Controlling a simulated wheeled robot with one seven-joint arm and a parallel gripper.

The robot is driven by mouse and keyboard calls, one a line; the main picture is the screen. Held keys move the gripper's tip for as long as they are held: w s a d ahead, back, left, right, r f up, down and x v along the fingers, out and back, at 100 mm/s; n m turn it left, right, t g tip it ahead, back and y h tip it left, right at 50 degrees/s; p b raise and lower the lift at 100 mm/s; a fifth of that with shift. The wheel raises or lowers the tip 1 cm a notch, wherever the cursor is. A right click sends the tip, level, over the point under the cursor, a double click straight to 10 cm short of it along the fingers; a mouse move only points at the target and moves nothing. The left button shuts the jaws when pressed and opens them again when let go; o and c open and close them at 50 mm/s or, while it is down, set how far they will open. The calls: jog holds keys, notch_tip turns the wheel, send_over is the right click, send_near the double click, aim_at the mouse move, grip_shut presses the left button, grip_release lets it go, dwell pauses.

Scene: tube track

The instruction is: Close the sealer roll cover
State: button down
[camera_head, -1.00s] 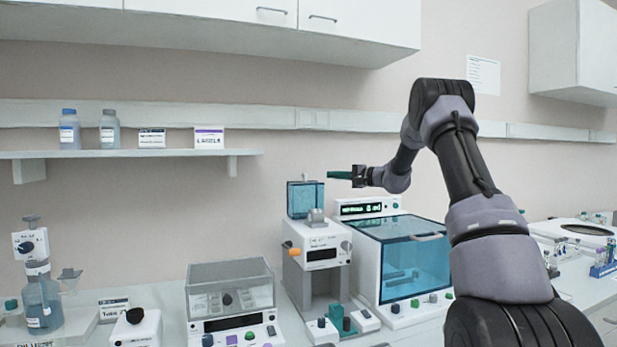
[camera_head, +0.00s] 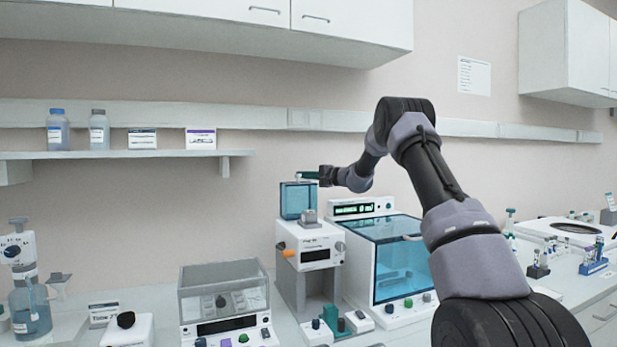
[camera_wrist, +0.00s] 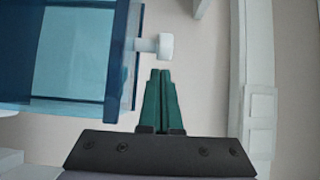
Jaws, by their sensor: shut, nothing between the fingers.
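The sealer (camera_head: 309,246) is a white bench unit with a dark display and an orange knob on its side. Its roll cover (camera_head: 297,202) is a clear blue box standing on top. In the wrist view, the cover (camera_wrist: 75,65) fills the upper left, and a white knob (camera_wrist: 160,46) on a short stem sticks out from its edge. My gripper (camera_head: 302,175) is shut and empty, at the top of the cover in the head view. Its green fingers (camera_wrist: 160,75) point at the knob in the wrist view, with a small gap seeming to lie between them.
A white instrument with a large blue lid (camera_head: 400,258) stands right of the sealer. A clear-lidded device (camera_head: 222,290) stands to the left. A wall shelf (camera_head: 120,154) with bottles and boxes is at the upper left.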

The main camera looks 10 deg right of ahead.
jog(key=shift+s+a, duration=0.1)
jog(key=shift+s, duration=1.2)
jog(key=shift+s, duration=0.15)
jog(key=shift+s+d+r+n+t+y, duration=0.1)
jog(key=shift+s+d+n+t+y, duration=0.1)
jog(key=shift+s, duration=0.25)
jog(key=shift+s+d+r+n+t+y, duration=0.1)
jog(key=shift+s+n+t+y, duration=0.1)
jog(key=shift+s, duration=0.2)
jog(key=s+d+f+n+y, duration=0.1)
jog(key=s+n+y, duration=0.1)
jog(key=s, duration=0.4)
jog(key=s+d+f+n+t+y, duration=0.1)
jog(key=s+f, duration=0.1)
jog(key=s, duration=0.4)
jog(key=shift+n+y, duration=0.4)
jog(key=shift+s+d+f, duration=0.1)
